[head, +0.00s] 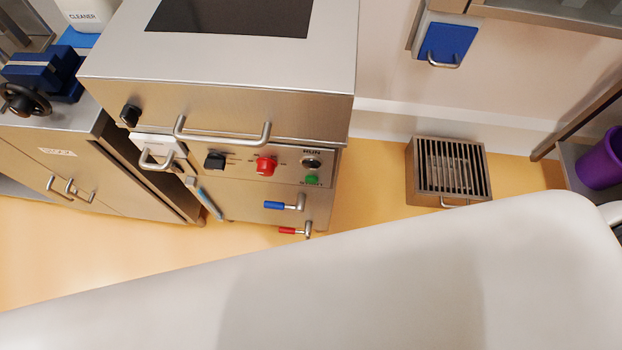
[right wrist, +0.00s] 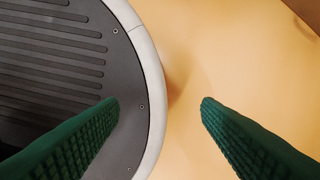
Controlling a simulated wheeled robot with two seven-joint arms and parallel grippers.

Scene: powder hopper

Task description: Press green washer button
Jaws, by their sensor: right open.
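Neither gripper shows in the head view, and the button is not in the wrist view.
Blue (head: 284,206) and red (head: 294,230) lever handles stick out below the button. A bar handle (head: 222,136) juts from the washer's front. A grated steel box (head: 448,170) stands on the floor to the right. Open floor lies between it and the washer. My large white body part fills the lower foreground.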

